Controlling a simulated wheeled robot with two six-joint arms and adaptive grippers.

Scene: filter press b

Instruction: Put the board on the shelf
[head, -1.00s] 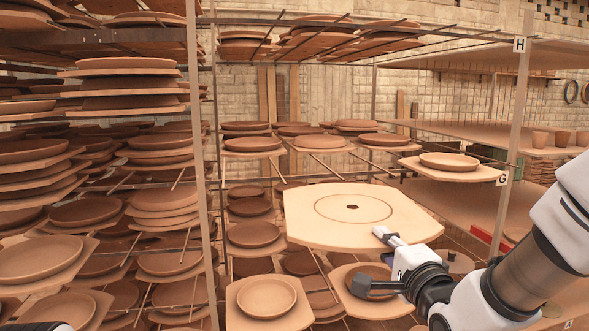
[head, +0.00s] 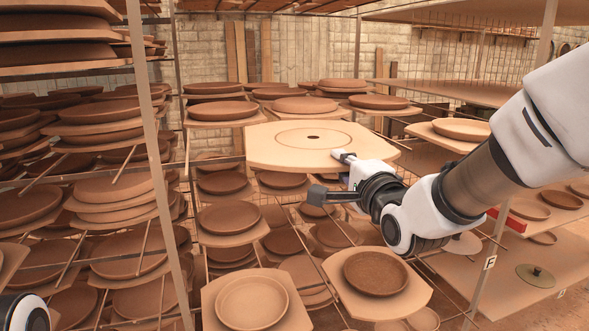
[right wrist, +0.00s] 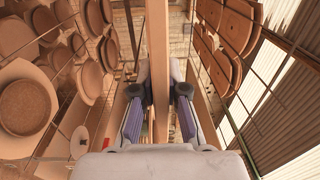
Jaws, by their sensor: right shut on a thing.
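The board (head: 275,154), a pale flat slab with cut corners, a ring mark and a small dark central hole, is held about level at the front of the middle rack (head: 153,150). My right gripper (head: 332,176) is shut on its near right edge, one finger above and one below. In the right wrist view the board (right wrist: 159,70) shows edge-on between the fingers (right wrist: 160,95). In the head view it overlaps the area below a row of plates; I cannot tell whether it touches the rack. My left gripper is out of view.
Plates on boards fill much of the rack, including a plate (head: 292,104) behind the board and a plate (head: 375,272) below my gripper. A rack post (head: 484,280) labelled F stands at right. The upper right shelf (head: 440,92) has bare room.

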